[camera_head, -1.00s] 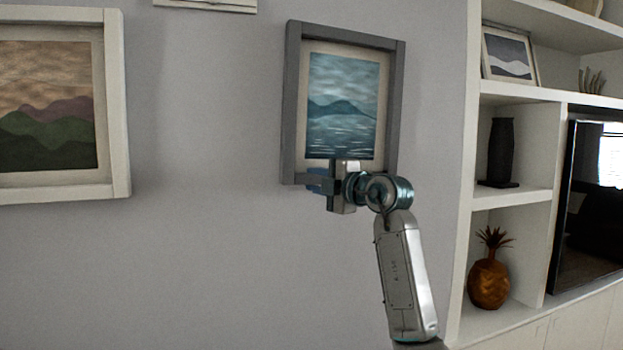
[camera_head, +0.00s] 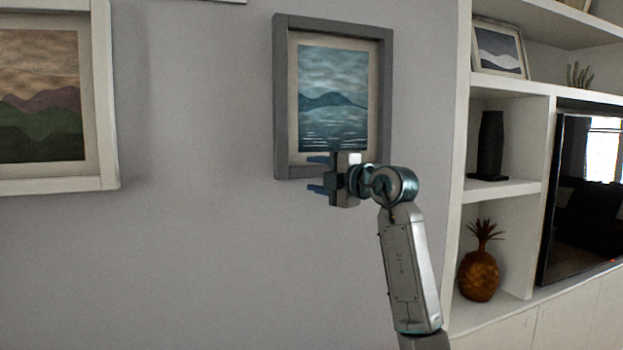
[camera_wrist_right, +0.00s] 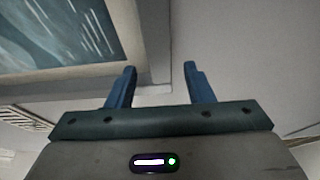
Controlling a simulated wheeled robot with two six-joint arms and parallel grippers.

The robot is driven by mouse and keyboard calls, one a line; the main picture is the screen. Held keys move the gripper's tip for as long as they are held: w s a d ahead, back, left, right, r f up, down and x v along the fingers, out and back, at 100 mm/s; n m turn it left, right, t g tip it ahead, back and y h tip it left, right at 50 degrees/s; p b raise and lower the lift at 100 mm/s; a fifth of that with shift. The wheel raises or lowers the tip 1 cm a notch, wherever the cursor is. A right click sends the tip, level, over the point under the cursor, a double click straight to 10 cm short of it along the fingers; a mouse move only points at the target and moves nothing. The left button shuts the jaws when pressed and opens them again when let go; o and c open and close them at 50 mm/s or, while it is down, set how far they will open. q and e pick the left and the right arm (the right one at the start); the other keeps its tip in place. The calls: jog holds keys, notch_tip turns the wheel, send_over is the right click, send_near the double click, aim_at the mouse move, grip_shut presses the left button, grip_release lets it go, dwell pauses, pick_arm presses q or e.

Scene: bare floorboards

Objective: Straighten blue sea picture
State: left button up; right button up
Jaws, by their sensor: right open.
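The blue sea picture (camera_head: 333,97), in a grey frame (camera_head: 281,100), hangs on the wall and looks about upright. My right gripper (camera_head: 316,173) is open at the frame's lower edge, its blue fingers pointing left, one above the other. The hand hides the frame's lower right part in the head view. In the right wrist view, the picture (camera_wrist_right: 50,35) fills the upper left. A frame corner shows between the open fingers of the right gripper (camera_wrist_right: 160,70). I cannot tell whether they touch it. My left gripper is not in view.
A green hills picture (camera_head: 40,100) in a white frame hangs at the left. White shelves (camera_head: 505,190) at the right hold a black vase (camera_head: 490,147), a pineapple ornament (camera_head: 478,275) and a small picture (camera_head: 499,47). A television (camera_head: 590,200) stands beside them. The wall below is clear.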

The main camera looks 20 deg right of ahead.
jog(key=b+v, duration=0.3)
jog(key=v, duration=0.5)
jog(key=shift+s+d, duration=0.15)
jog(key=shift+s, duration=0.2)
